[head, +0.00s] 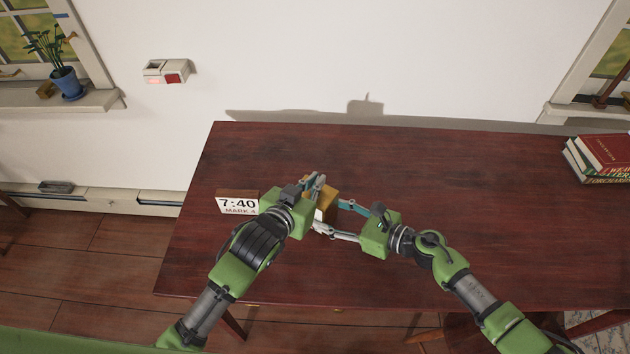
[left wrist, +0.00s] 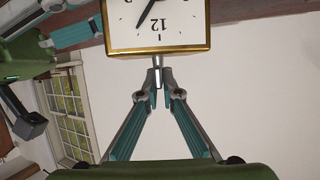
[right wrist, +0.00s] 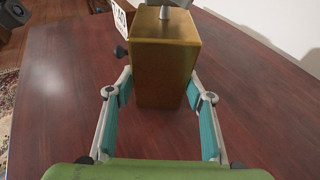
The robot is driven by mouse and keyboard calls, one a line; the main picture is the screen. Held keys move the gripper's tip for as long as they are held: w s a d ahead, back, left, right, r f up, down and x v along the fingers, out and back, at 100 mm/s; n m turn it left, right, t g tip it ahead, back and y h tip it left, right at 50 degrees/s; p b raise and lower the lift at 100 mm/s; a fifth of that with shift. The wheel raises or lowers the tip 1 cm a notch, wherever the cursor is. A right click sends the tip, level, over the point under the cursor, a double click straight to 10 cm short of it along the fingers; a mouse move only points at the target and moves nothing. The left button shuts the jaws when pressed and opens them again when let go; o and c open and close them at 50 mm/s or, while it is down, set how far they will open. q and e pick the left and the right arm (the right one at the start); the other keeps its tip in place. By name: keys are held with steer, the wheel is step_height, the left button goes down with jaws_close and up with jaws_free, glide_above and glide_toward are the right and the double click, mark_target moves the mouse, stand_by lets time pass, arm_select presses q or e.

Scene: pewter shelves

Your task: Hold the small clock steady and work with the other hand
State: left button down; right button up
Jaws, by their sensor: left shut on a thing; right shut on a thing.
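The small clock is a gold box (head: 326,203) on the dark red table, mostly behind my left gripper in the head view. Its white dial (left wrist: 175,32) shows upside down and partly cut off in the left wrist view. My left gripper (left wrist: 157,84) is shut on the clock's thin top part. My right gripper (right wrist: 158,88) is shut on the clock's body, one finger on each side; its fingers also show in the head view (head: 330,217). A sign (head: 238,205) reading "7:40 MARK 4" stands left of the clock.
Stacked books (head: 603,158) lie at the table's right end. The table (head: 480,200) is clear between them and my right arm. A white box with a red part (head: 167,72) is on the wall. A potted plant (head: 66,80) stands on the left windowsill.

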arm_select(q)
steer(key=shift+m+g, duration=0.3)
steer(key=c, duration=2.2)
jaws_free()
steer(key=shift+c, duration=0.2)
steer(key=v, duration=1.2)
steer(key=shift+a+f, duration=0.15)
